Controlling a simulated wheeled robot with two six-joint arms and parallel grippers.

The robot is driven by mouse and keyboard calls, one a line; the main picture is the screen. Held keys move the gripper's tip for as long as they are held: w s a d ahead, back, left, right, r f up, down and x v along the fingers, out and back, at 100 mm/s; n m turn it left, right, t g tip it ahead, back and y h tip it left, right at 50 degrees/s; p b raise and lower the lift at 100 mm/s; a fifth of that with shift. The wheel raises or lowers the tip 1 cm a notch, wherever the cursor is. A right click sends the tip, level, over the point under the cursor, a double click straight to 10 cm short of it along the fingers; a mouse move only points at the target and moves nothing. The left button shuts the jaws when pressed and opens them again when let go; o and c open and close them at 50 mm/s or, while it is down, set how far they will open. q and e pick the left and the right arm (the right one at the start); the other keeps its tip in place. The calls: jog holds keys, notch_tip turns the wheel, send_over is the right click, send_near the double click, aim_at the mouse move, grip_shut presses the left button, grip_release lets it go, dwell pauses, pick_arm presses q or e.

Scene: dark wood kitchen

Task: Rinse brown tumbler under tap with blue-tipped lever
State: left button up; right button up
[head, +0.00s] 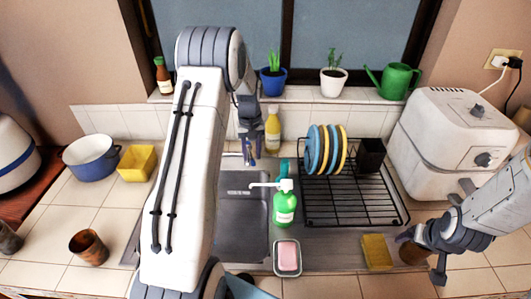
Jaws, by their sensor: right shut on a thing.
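My right gripper (421,254) is at the lower right, shut on a brown tumbler (412,254), partly covered by the fingers, at the counter right of the yellow sponge. A second brown tumbler (88,247) stands on the left counter. My left arm crosses the middle of the view, and its gripper (250,157) points down near the back of the sink (243,225). Its finger opening is too small to tell. I cannot make out the tap or its blue-tipped lever clearly; my left arm covers part of the sink and the wall behind.
A green soap bottle (285,207), pink soap in a dish (287,257) and a yellow sponge (377,251) stand around the sink's right side. A black rack (350,205) holds several plates. A blue pot (91,158) and yellow container (137,163) are left.

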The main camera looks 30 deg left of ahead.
pick_arm(q)
jog(key=shift+r, duration=0.1)
pick_arm(e)
jog(key=shift+f+b, duration=0.85)
jog(key=shift+f, duration=0.05)
pick_arm(q)
notch_tip(320, 180, up, 12)
jog(key=shift+s, duration=0.1)
